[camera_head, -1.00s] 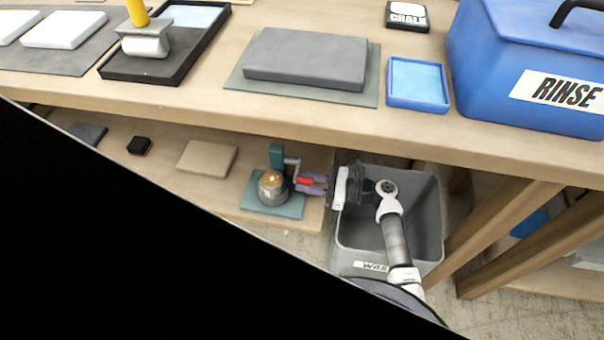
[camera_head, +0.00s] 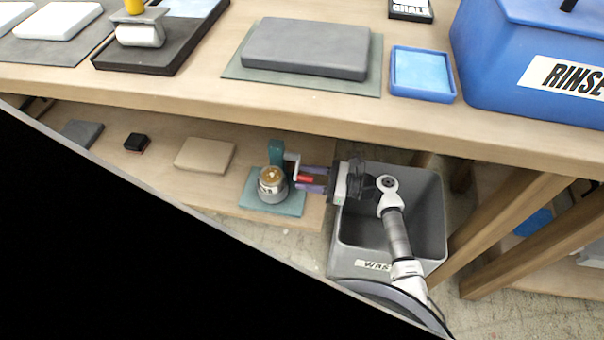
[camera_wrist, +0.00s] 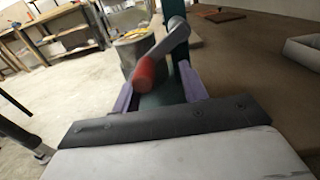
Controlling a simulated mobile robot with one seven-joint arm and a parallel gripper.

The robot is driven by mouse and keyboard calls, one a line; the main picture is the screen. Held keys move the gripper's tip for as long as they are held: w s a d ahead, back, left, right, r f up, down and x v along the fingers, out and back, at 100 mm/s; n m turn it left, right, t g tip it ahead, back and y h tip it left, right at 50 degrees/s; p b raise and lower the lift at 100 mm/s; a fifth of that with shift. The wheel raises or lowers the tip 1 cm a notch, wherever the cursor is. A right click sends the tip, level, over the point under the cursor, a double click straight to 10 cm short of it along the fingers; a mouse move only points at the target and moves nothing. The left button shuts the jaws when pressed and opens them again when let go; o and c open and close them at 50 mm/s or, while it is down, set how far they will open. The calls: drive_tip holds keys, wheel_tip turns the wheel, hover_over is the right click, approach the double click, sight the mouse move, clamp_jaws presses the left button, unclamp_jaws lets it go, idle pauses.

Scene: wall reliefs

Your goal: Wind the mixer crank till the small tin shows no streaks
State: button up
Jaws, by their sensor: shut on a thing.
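The mixer stands on the lower shelf, with a teal upright (camera_head: 277,153) and a teal base (camera_head: 262,203). The small tin (camera_head: 271,190) sits on that base, with tan contents showing at its open top. The pale crank arm (camera_head: 293,160) reaches from the upright to a red handle (camera_head: 306,179). My gripper (camera_head: 312,180) comes from the right, its purple fingers shut around the handle. In the wrist view the red handle (camera_wrist: 145,73) lies between my fingers, with the grey crank arm (camera_wrist: 168,45) rising to the right and the tin (camera_wrist: 130,48) behind.
A grey waste bin (camera_head: 345,245) stands right of the shelf, under my arm. The bench top (camera_head: 300,105) overhangs the mixer from above. A beige slab (camera_head: 205,155) and a small black block (camera_head: 136,142) lie left on the shelf.

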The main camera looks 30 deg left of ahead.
drive_tip(key=shift+o, duration=0.2)
drive_tip(key=shift+w+f, duration=0.25)
drive_tip(key=shift+w, duration=0.2)
drive_tip(key=shift+o, duration=0.2)
drive_tip(key=shift+o, duration=0.8)
drive_tip(key=shift+w+a+f+b, duration=0.1)
drive_tip(key=shift+w+f+b, duration=0.1)
drive_tip(key=shift+w+b, duration=0.35)
drive_tip(key=shift+o, duration=0.6)
drive_tip(key=shift+r, duration=0.1)
drive_tip(key=shift+o, duration=0.5)
drive_tip(key=shift+w, duration=0.15)
